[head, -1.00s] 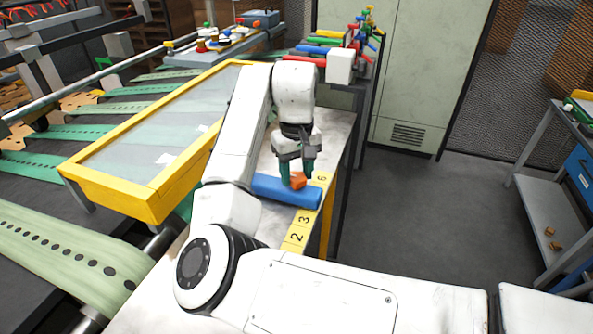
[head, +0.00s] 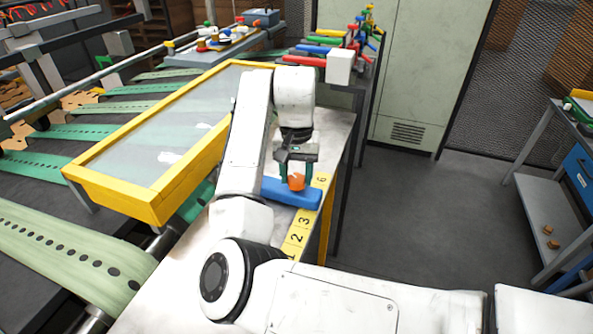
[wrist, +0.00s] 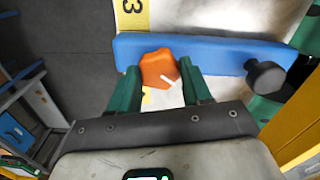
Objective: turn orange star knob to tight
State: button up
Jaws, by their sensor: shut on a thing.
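The orange star knob (head: 296,182) sits on a blue bar (head: 305,196) at the edge of the bench. In the wrist view the knob (wrist: 158,67) lies between the two green fingers of my gripper (wrist: 161,80), with a small white pointer at its lower right. The blue bar (wrist: 222,56) runs across behind it, with a black round knob (wrist: 265,77) at its right end. My gripper (head: 295,176) is shut on the orange knob from above. The fingers hide parts of the knob's sides in the head view.
A yellow number strip (head: 304,221) runs along the bench edge. A yellow-framed clear panel (head: 112,194) stands left of my arm. Green perforated belts (head: 60,243) lie farther left. Coloured bars and a white block (head: 340,67) are at the back. Open floor (head: 430,225) lies right.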

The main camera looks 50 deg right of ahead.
aim_at(296, 178)
jog(key=m, duration=0.5)
jog(key=shift+m, duration=0.3)
jog(key=m, duration=0.5)
jog(key=shift+m, duration=0.4)
jog(key=o, duration=1.1)
jog(key=shift+c, duration=0.2)
jog(key=shift+r, duration=0.1)
notch_tip(296, 178, up, 11)
jog(key=shift+f+b, duration=0.2)
jog(key=shift+b, duration=0.15)
